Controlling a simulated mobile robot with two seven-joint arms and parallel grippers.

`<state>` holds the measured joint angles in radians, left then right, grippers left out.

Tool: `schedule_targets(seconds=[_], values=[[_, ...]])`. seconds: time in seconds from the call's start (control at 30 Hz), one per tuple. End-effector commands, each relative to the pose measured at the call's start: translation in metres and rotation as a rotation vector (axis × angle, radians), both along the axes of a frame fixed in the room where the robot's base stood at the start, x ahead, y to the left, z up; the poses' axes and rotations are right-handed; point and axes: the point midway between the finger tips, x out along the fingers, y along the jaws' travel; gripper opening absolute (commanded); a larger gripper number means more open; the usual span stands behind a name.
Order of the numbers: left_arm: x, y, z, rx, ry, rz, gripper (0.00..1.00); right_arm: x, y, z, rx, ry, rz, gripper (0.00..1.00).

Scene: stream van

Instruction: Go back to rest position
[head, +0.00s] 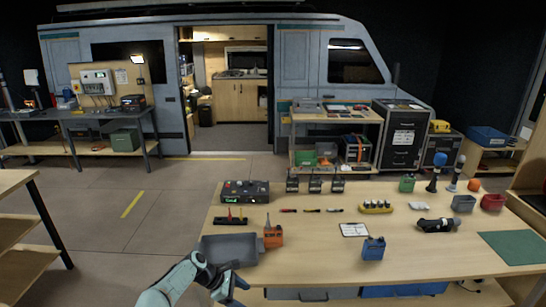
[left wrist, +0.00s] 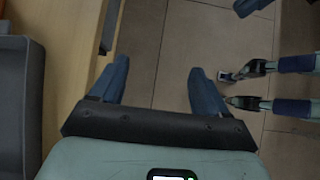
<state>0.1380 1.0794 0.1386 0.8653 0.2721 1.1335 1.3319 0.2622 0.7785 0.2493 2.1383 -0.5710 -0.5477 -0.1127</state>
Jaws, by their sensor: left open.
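My left gripper (head: 231,288) is at the near edge of the workbench (head: 320,258), just below the grey tray (head: 229,251) in the head view. The left wrist view shows my left gripper (left wrist: 162,76) with its two blue fingers spread apart and nothing between them. In that view it points down past the wooden bench edge (left wrist: 88,50), over the tiled floor. My right gripper does not show in the head view.
The bench holds an orange block (head: 273,236), a blue container (head: 373,248), a clipboard (head: 354,230), a black control box (head: 245,191) and a green mat (head: 515,246). A wooden shelf unit (head: 20,225) stands at left. Open floor (head: 130,235) lies between.

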Motion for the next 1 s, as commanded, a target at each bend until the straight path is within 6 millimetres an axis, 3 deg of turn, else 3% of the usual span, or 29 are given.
schedule_targets(seconds=[0.17, 0.27, 0.4, 0.5, 0.63, 0.8, 0.9, 1.0], values=[[-0.031, 0.003, -0.068, 0.091, -0.073, -0.104, 0.75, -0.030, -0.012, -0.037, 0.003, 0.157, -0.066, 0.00], [-0.062, 0.007, -0.110, 0.155, -0.126, -0.194, 0.75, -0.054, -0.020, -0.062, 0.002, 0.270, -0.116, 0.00], [-0.128, 0.014, -0.169, 0.246, -0.212, -0.370, 0.75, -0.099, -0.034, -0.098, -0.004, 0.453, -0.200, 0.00], [-0.182, 0.018, -0.198, 0.299, -0.277, -0.513, 0.75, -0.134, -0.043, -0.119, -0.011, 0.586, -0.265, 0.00], [-0.258, 0.023, -0.219, 0.346, -0.365, -0.712, 0.75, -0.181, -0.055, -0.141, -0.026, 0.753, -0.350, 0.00], [-0.342, 0.023, -0.218, 0.368, -0.471, -0.933, 0.75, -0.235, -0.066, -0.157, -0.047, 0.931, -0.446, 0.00], [-0.372, 0.023, -0.212, 0.371, -0.516, -1.015, 0.75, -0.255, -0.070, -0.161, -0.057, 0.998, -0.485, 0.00], [-0.388, 0.022, -0.207, 0.373, -0.545, -1.062, 0.75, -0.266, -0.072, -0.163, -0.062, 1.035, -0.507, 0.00]])
